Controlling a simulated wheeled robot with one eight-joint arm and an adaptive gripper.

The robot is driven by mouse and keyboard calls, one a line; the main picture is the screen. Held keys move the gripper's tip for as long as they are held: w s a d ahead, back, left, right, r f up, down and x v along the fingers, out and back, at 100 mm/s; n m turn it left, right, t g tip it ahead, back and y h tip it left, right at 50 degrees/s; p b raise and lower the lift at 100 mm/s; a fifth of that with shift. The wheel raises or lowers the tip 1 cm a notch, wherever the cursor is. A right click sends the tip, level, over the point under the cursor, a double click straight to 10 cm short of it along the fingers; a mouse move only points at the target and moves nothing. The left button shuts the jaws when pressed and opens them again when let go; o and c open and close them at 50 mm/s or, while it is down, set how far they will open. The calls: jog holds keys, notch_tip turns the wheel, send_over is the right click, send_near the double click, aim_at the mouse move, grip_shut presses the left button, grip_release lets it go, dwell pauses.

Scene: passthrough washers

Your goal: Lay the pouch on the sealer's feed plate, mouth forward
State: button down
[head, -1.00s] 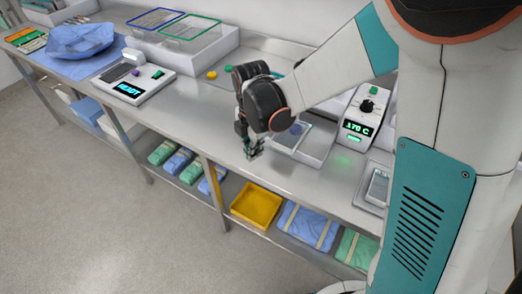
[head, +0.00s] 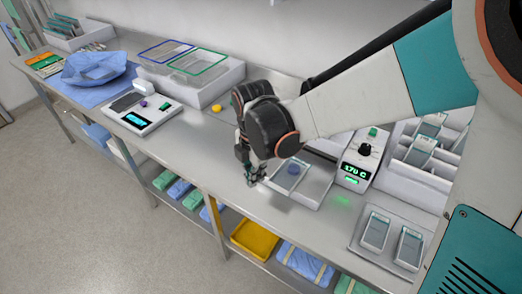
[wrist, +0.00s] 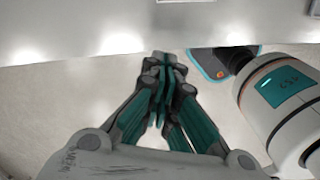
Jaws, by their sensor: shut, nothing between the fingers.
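The sealer (head: 364,160) is a white unit with a green-lit display reading 170 C, right of centre in the head view. Its pale feed plate (head: 312,190) extends to the left of it. A clear pouch (head: 291,172) with a blue round item in it appears to lie on the plate's left part; I cannot tell which way its mouth faces. My gripper (head: 257,180) is shut and empty, low over the bench just left of the plate. In the wrist view my gripper (wrist: 163,62) has its fingers together, with no pouch in sight.
Two pouches lie on a grey tray (head: 360,245) at right, below a white divided rack (head: 420,180). A small device (head: 138,112), mesh-lidded bins (head: 190,75) and a blue wrap (head: 95,68) stand left. The bench front (head: 190,150) is clear; a yellow bin (head: 255,238) sits on the shelf below.

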aim_at(275, 182)
notch_tip(275, 182, down, 9)
jog(key=b, duration=0.2)
jog(key=shift+r+b, duration=0.15)
jog(key=shift+b, duration=0.15)
jog(key=w+d, duration=0.1)
jog(key=d, duration=0.1)
jog(key=shift+w+d, duration=0.35)
jog(key=shift+w, duration=0.05)
jog(key=shift+w+d+b, duration=0.3)
jog(key=w+d, duration=0.2)
jog(key=d, duration=0.1)
jog(key=shift+w+d, duration=0.1)
jog(key=shift+d, duration=0.1)
jog(key=shift+a, duration=0.1)
